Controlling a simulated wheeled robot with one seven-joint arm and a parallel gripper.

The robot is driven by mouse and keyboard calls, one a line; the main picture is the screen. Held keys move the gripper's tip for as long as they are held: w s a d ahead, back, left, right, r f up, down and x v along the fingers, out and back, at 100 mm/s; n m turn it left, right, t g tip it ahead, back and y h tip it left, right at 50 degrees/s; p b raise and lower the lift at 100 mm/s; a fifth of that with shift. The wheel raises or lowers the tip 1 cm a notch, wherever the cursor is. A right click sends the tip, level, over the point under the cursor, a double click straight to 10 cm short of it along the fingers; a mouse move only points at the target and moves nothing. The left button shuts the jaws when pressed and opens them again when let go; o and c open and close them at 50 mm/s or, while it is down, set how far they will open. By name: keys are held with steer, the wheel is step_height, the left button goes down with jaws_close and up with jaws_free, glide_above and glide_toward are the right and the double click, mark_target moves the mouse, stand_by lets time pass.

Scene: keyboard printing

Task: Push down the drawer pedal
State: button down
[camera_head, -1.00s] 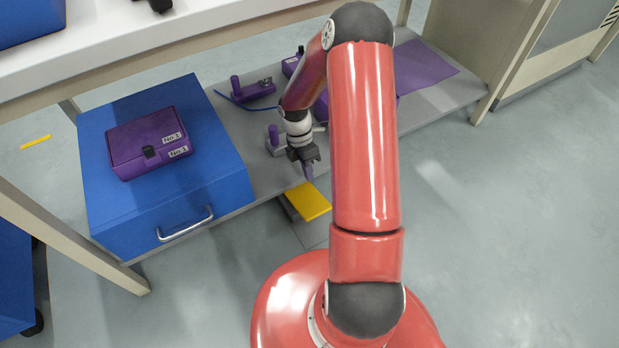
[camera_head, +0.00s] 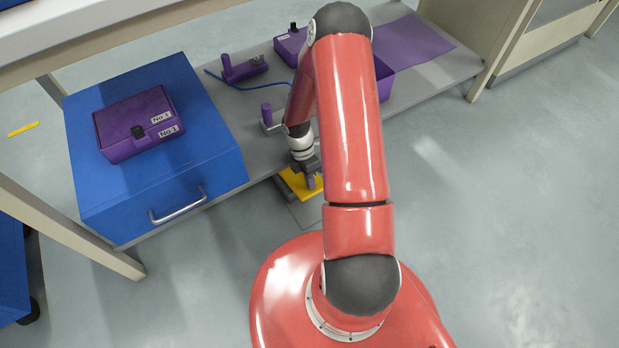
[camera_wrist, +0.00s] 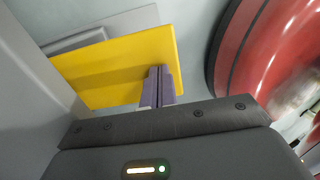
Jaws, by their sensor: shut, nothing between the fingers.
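The yellow pedal (camera_head: 293,184) is a flat plate low at the front edge of the shelf, right of the blue drawer box. My gripper (camera_head: 312,183) is over the pedal's right part, fingers pointing down, and partly covers it. In the wrist view the yellow plate (camera_wrist: 120,65) fills the upper middle, with a grey base beside it. The purple fingers (camera_wrist: 160,75) are together and empty, their tips overlapping the plate. I cannot tell whether they touch it. The blue drawer box (camera_head: 120,195) is closed, with a silver handle (camera_head: 178,207).
A purple case (camera_head: 138,122) sits on the blue box. Purple-handled tools (camera_head: 243,66), a blue cable and a purple mat (camera_head: 415,45) lie on the grey shelf. A table leg (camera_head: 80,240) stands at left. The floor at right is clear.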

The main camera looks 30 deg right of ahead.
steer(key=b+x, duration=0.2)
steer(key=x, duration=0.4)
steer(key=shift+s, duration=0.3)
steer(key=shift+b, duration=0.3)
steer(key=s+p+v, duration=0.1)
steer(key=p+v, duration=0.1)
steer(key=v, duration=0.5)
steer(key=s+r+p+v, duration=0.1)
steer(key=s+p+v, duration=0.1)
steer(key=v, duration=0.5)
steer(key=shift+r+p, duration=0.35)
steer(key=shift+p, duration=0.3)
steer(key=shift+w, duration=0.1)
